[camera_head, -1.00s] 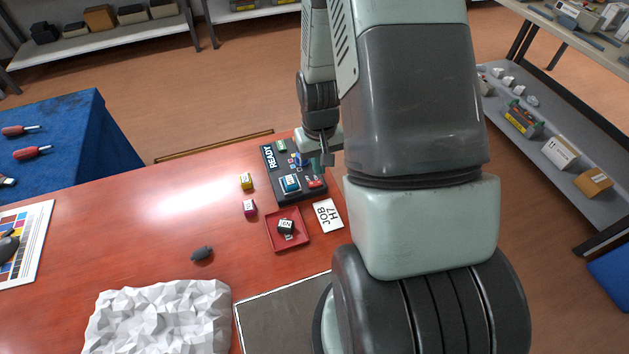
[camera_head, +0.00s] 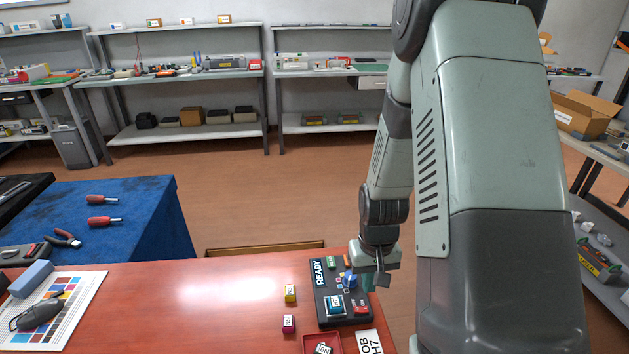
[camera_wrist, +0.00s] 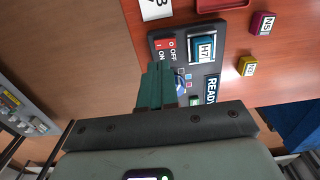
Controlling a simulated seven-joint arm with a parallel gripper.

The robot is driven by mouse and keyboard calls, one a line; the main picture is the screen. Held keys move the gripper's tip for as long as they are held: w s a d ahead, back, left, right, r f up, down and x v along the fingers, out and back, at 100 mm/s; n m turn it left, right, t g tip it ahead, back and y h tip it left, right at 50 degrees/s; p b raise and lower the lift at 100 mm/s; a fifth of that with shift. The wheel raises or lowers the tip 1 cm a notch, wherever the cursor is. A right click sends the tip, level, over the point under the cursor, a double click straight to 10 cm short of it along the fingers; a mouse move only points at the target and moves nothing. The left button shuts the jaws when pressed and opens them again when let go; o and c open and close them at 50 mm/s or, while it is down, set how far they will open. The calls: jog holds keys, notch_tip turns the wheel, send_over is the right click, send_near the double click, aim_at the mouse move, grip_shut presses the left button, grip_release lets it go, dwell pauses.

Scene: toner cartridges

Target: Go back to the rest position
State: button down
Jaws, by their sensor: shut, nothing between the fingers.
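My gripper (camera_head: 374,280) is shut and empty, at the right edge of the black READY panel (camera_head: 322,299) in the head view. In the wrist view its dark green fingers (camera_wrist: 155,88) are together, overlapping the panel's edge in the picture; the height above it is hard to tell. The panel holds a blue cartridge marked H7 (camera_head: 334,306) in its slot. A red switch part (camera_wrist: 165,49) with ON lettering sits beside it.
A yellow cartridge (camera_head: 290,293) and a magenta cartridge (camera_head: 288,323) stand left of the panel. A red tray (camera_head: 309,342) holds a dark cartridge (camera_head: 323,348). A white job card (camera_head: 370,342) lies nearby. The table's middle is clear.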

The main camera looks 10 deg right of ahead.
notch_tip(320, 180, up, 20)
jog(key=s+a+t, duration=0.3)
jog(key=s+a+r+t, duration=0.2)
jog(key=s+a+r, duration=0.1)
jog(key=s+r, duration=1)
jog(key=shift+s+a+t, duration=0.25)
jog(key=shift+s+t, duration=0.05)
jog(key=shift+s, duration=0.35)
